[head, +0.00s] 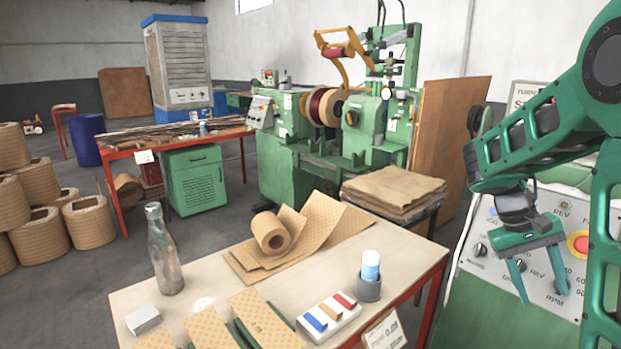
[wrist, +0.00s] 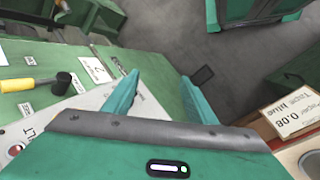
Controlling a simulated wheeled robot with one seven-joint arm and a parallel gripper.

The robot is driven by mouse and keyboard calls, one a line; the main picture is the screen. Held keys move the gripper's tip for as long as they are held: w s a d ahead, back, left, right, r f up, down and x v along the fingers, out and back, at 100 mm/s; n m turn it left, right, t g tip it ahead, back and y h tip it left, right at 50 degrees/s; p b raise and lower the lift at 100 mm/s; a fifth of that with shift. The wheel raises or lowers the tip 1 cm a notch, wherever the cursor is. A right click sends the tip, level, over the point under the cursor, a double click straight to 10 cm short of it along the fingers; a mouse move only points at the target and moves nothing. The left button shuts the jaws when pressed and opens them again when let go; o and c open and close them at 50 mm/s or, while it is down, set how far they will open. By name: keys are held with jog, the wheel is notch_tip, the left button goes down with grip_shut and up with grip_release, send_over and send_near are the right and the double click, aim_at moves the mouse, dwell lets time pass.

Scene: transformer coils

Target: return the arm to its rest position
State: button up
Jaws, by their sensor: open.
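My gripper (head: 539,279) hangs from my green arm at the right of the head view, with its two green fingers pointing down and spread apart. It is open and nothing shows between the fingers. It appears in front of a grey control panel (head: 478,271) with knobs and a red button. In the wrist view the fingers of my gripper (wrist: 160,97) are apart, with the panel's edge and grey floor beyond them.
A table (head: 413,262) holds a glass bottle (head: 164,255), a paper roll (head: 271,233), a blue-white cylinder in a grey cup (head: 369,287) and a tray of coloured blocks (head: 345,319). A green winding machine (head: 285,167) stands behind.

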jog(key=s+a+m+t+y, duration=0.1)
jog(key=s+a, duration=0.3)
jog(key=s, duration=0.5)
jog(key=s+a+m+t+y, duration=0.2)
jog(key=s+a, duration=0.3)
jog(key=s, duration=0.5)
jog(key=shift+s+a+f+y, duration=0.15)
jog(key=shift+a+f+y, duration=0.05)
jog(key=shift+y, duration=0.7)
